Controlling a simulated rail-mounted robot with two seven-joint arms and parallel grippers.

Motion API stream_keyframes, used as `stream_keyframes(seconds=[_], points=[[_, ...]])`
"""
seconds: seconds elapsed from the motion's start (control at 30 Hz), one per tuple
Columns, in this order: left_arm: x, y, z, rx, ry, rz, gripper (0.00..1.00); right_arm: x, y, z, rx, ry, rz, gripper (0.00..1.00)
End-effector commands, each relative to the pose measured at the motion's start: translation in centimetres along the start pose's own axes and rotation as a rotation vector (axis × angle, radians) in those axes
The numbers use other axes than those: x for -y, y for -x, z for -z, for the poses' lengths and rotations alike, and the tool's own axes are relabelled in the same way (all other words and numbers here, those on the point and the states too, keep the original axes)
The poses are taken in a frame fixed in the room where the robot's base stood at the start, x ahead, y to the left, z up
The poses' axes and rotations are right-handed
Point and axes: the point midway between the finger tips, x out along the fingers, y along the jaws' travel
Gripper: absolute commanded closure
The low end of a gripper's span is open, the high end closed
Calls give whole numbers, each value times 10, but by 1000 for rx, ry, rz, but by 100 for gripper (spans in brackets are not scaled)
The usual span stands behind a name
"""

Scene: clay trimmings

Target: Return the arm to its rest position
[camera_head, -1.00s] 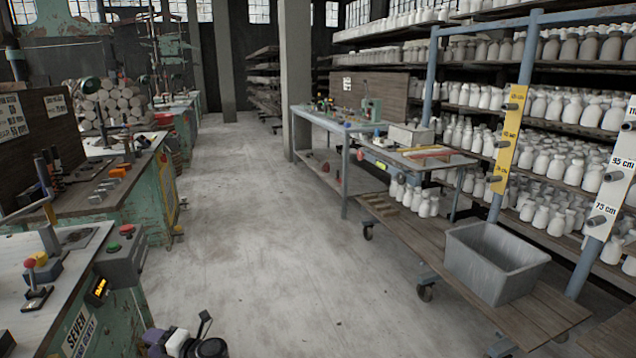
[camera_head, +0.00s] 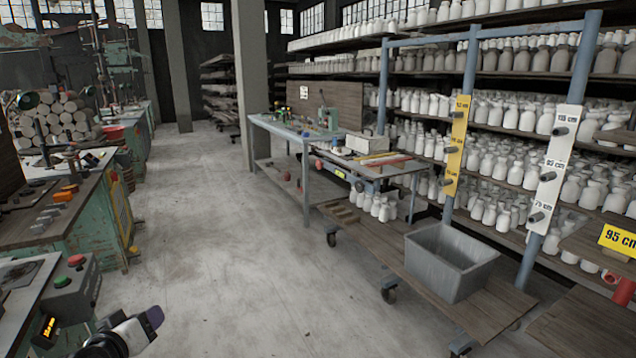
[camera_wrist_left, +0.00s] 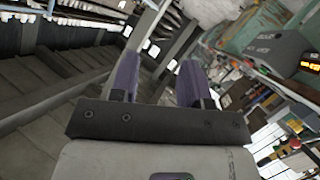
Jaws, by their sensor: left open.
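My left gripper (camera_head: 148,322) shows at the bottom left of the head view, with a purple finger pad at its tip. It is over the open floor, beside the green machine bench. In the left wrist view my left gripper (camera_wrist_left: 160,80) has its two purple fingers apart, and nothing is held between them. That view is strongly tilted. My right gripper is not in view.
A grey bin (camera_head: 451,266) stands on a wheeled wooden cart (camera_head: 370,240) at the right. Shelves of white bottles (camera_head: 500,170) line the right side. A control box (camera_head: 72,285) is close on the left. The floor (camera_head: 230,260) between is clear.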

Motion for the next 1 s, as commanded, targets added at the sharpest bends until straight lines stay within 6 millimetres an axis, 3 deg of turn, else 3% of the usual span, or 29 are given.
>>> stream_keyframes(seconds=[0.03,0.1,0.47,0.6,0.7,1.0], points=[[-10,31,-8,74,-86,48,57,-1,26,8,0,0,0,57],[-19,65,-31,160,-186,101,57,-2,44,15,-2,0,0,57],[-58,205,-133,413,-498,103,57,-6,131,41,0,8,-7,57],[-54,249,-182,593,-542,87,57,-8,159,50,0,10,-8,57],[-47,277,-207,699,-554,90,57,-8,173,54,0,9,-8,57],[-26,356,-247,932,-546,127,57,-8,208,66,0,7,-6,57]])
